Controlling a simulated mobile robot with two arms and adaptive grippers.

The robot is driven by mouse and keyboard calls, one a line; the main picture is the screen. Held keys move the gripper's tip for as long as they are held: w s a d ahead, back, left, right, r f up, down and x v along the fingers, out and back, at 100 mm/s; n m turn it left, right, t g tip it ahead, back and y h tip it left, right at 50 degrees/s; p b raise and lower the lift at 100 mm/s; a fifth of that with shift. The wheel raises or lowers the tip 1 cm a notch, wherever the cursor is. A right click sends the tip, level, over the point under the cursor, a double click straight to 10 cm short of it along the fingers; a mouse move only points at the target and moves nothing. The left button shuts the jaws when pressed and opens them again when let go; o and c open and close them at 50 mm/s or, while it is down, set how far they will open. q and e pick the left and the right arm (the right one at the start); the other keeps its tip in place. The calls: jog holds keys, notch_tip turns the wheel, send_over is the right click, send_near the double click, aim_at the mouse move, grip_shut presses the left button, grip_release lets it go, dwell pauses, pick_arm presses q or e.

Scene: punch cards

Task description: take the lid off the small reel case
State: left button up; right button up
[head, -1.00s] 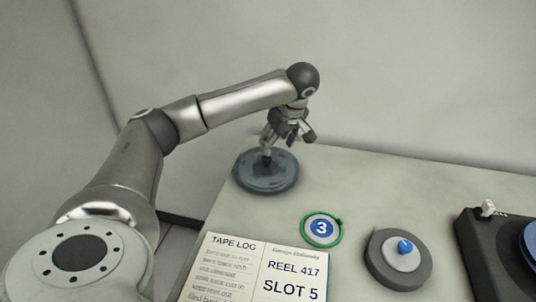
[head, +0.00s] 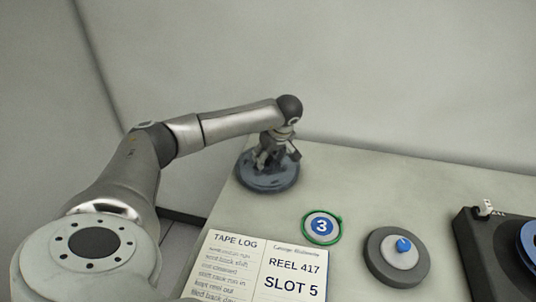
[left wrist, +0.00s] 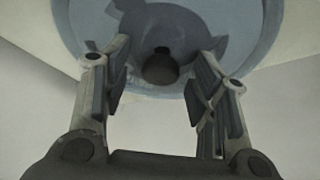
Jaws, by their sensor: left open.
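The small reel case (head: 266,184) is a round blue-grey case at the back left of the table. Its lid is on and fills the top of the left wrist view (left wrist: 268,48). A dark round knob (left wrist: 160,70) stands at the lid's middle. My left gripper (head: 270,160) is low over the lid, pointing down. It is open, and in the left wrist view its two fingers (left wrist: 166,60) stand on either side of the knob with gaps. The gripper hides the knob in the head view. My right gripper is not in view.
A green-ringed disc marked 3 (head: 322,227) and a grey reel with a blue knob (head: 384,272) lie to the right. A tape log sheet (head: 250,282) lies in front. A dark machine (head: 478,250) stands at far right. The table behind the reels is clear.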

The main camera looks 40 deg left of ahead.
pick_arm(q)
jog(key=c, duration=1.1)
jog(key=shift+r, duration=0.1)
jog(key=shift+c, duration=0.2)
